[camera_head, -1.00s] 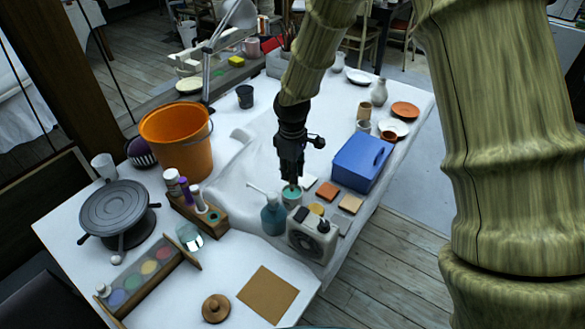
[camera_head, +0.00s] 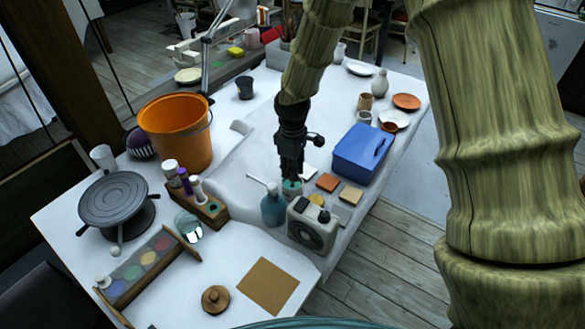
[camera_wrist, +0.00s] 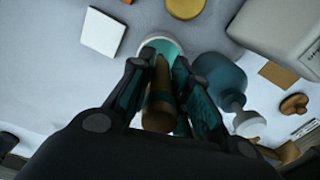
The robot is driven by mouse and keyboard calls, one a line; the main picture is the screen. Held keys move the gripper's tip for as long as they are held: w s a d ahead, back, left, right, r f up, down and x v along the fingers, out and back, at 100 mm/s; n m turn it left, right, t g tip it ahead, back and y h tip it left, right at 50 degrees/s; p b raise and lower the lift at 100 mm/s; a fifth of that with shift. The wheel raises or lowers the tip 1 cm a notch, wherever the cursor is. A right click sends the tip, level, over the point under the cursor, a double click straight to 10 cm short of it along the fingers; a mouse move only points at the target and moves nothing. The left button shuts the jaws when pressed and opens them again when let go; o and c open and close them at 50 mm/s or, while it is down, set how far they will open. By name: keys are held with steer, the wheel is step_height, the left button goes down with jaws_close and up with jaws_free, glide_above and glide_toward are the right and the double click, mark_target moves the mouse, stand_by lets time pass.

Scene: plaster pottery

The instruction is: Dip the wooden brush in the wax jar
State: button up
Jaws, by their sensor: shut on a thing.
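My gripper (camera_head: 290,173) points down over the table, and its fingers also show in the wrist view (camera_wrist: 161,78). It is shut on the brown wooden brush (camera_wrist: 160,92), which lies between the two dark fingers. The wax jar (camera_head: 292,187) is a small pale pot with teal contents, directly below the fingertips. In the wrist view the jar (camera_wrist: 148,40) is partly hidden behind the brush and fingers. The brush's far end overlaps the teal opening; I cannot tell whether it touches the wax.
A teal pump bottle (camera_head: 274,208) stands close left of the jar, and a boxy cream device (camera_head: 313,228) stands in front. Coloured tiles (camera_head: 328,182) and a blue box (camera_head: 363,154) are to the right. An orange bucket (camera_head: 178,135) stands at left.

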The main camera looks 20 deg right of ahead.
steer(key=shift+r, duration=0.15)
steer(key=shift+r+p, duration=3.15)
steer(key=shift+r, duration=0.55)
